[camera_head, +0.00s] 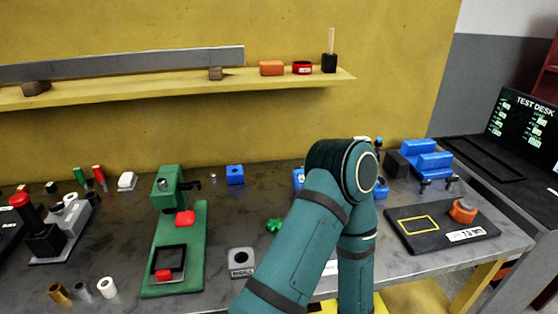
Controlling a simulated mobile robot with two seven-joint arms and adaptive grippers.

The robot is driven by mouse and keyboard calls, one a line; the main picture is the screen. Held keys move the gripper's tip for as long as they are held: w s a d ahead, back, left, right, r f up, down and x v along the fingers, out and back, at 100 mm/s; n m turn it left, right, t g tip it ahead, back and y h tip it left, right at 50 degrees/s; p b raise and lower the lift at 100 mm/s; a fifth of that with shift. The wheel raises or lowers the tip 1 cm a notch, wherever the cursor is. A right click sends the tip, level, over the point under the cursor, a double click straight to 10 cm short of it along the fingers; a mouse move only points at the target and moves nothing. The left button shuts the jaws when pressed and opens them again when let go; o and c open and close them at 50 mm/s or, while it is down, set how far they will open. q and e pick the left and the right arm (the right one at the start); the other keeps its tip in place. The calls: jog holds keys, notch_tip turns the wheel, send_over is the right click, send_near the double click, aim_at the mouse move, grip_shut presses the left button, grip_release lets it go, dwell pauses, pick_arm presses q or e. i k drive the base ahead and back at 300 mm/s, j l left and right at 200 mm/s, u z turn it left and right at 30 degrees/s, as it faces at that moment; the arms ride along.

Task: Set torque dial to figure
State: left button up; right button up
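An orange knob (463,210) sits on a dark flat panel (408,231) at the right of the bench. A white label (466,235) in front of the knob carries a figure too small to read surely. The panel also has an empty yellow outlined rectangle (418,224). The knob looks like the torque dial, but its pointer cannot be made out. A teal arm of mine rises from the bottom centre and bends at a joint left of the panel. Neither gripper shows in this view.
A green press (193,245), a grey block (241,262) and several small cylinders stand on the left and middle bench. A blue vise-like fixture (427,158) stands behind the panel. A test desk screen (528,118) is at far right. A yellow shelf (130,94) runs along the wall.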

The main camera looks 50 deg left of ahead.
aim_at(58, 208)
jog(key=u, duration=3.35)
